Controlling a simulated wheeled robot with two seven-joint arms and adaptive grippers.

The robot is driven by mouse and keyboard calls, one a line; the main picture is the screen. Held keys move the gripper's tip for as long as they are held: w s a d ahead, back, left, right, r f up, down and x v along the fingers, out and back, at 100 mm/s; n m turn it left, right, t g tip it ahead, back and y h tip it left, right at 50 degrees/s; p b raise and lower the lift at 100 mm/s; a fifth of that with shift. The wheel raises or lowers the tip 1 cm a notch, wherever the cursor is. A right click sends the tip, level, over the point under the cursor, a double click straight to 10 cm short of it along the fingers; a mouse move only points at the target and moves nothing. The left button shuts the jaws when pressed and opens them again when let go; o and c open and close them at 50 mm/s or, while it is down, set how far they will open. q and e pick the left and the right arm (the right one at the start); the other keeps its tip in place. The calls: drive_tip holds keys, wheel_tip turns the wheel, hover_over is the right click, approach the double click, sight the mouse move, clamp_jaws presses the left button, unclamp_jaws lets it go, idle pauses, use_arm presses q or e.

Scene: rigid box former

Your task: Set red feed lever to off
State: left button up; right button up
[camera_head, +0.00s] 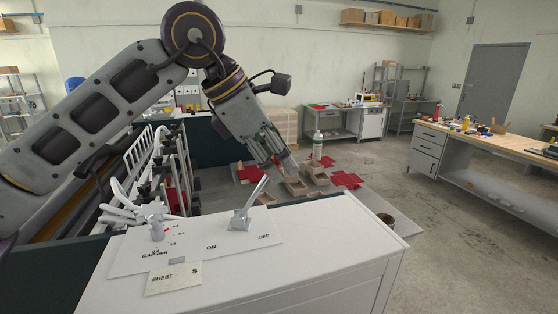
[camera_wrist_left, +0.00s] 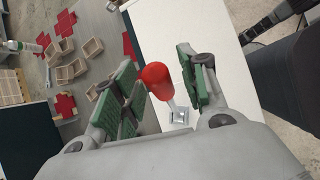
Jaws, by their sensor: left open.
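The feed lever (camera_head: 247,203) stands on the white panel (camera_head: 130,257), its grey shaft rising from a metal base and tilting up to the right. The panel is printed ON, left of the lever base, and OFF, to its right.
Behind are tan box trays (camera_head: 296,187), red blanks (camera_head: 346,180) and a white bottle (camera_head: 317,146). White pipes (camera_head: 130,205) crowd the left. The cabinet top right of OFF is clear.

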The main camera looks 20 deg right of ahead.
use_arm(q)
drive_tip(key=v, duration=1.1)
drive_tip(key=shift+f, duration=0.1)
